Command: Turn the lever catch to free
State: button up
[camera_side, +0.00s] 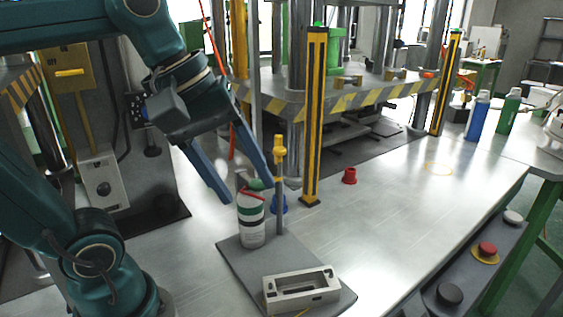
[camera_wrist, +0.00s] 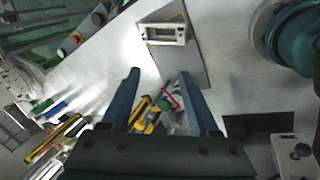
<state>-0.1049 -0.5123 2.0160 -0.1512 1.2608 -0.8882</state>
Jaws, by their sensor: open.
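My gripper (camera_side: 249,191) is open and empty, its two blue fingers pointing down. In the side view they reach the height of the top of a white canister (camera_side: 252,228) with green, black and red bands. A grey post (camera_side: 280,205) with a yellow head (camera_side: 280,152) stands upright beside the canister, close to the right finger. I cannot tell for sure which part is the lever catch, or its position. In the wrist view the gripper (camera_wrist: 159,74) has yellow and red-green parts (camera_wrist: 171,101) showing between its fingers. No finger clearly touches anything.
A grey plate (camera_side: 238,262) carries a white slotted block (camera_side: 301,290) at its front. A yellow-black post (camera_side: 314,120) stands behind, with a red knob-like piece (camera_side: 349,176) nearby. The press (camera_side: 350,97) stands at the back. The right middle of the bench is clear.

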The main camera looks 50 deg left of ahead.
jog(key=w+a+r+n, duration=0.2)
jog(key=w+r+n, duration=0.15)
jog(key=n, duration=0.25)
jog(key=n+g+h, duration=0.1)
jog(key=n+h, duration=0.1)
jog(key=n, duration=0.7)
send_over(279, 148)
jog(key=s+a, duration=0.2)
jog(key=f, duration=0.1)
jog(key=shift+x, duration=2.55)
grip_shut()
